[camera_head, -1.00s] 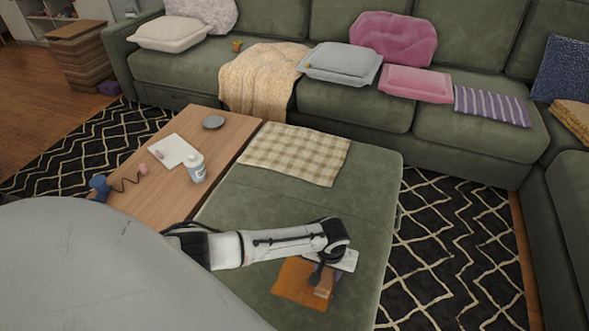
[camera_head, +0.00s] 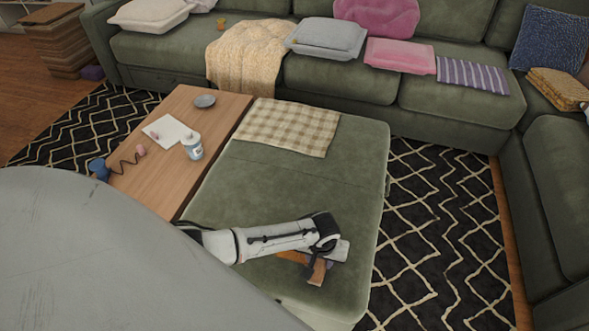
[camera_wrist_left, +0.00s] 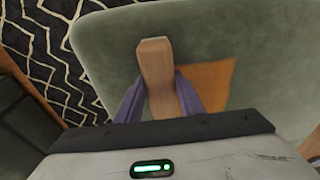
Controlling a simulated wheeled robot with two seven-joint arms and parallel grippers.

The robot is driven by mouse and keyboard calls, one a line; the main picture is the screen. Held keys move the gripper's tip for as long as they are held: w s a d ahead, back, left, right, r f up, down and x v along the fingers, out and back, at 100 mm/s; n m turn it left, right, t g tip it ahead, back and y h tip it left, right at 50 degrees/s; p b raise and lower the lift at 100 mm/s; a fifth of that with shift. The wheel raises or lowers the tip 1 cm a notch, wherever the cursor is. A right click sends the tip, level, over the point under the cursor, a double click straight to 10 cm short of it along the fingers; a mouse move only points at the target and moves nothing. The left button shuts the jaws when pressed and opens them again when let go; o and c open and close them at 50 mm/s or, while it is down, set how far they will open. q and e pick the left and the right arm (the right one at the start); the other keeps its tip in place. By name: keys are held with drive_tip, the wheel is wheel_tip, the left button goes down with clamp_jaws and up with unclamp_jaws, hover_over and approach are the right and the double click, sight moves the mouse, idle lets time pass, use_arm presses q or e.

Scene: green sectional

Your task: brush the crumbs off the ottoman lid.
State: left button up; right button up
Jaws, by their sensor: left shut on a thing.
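My left gripper (camera_head: 322,262) is over the near part of the green ottoman lid (camera_head: 300,190). It is shut on a wooden block-like piece, perhaps a brush handle (camera_head: 318,272). In the left wrist view the wooden piece (camera_wrist_left: 157,75) stands between the two purple fingers. The piece's underside is hidden, so I cannot tell whether it touches the lid. An orange-brown cloth-like patch (camera_head: 293,256) lies on the lid, mostly behind my arm; it also shows in the left wrist view (camera_wrist_left: 208,83). I cannot make out crumbs. My right gripper is out of view.
A checked cloth (camera_head: 288,126) covers the lid's far end. The green sofa (camera_head: 340,80) stands behind. The lid's middle is clear.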

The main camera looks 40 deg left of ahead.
use_arm(q)
drive_tip(key=shift+s+d+r+p, duration=0.15)
drive_tip(key=shift+s+r+p, duration=0.15)
drive_tip(key=shift+s, duration=0.05)
wheel_tip(320, 180, up, 3)
drive_tip(key=p, duration=0.2)
drive_tip(key=shift+p, duration=0.35)
wheel_tip(320, 180, up, 2)
drive_tip(key=shift+r+p, duration=0.1)
drive_tip(key=shift+p, duration=1)
drive_tip(key=shift+r+p, duration=0.6)
drive_tip(key=shift+r, duration=0.55)
drive_tip(key=shift+w, duration=0.1)
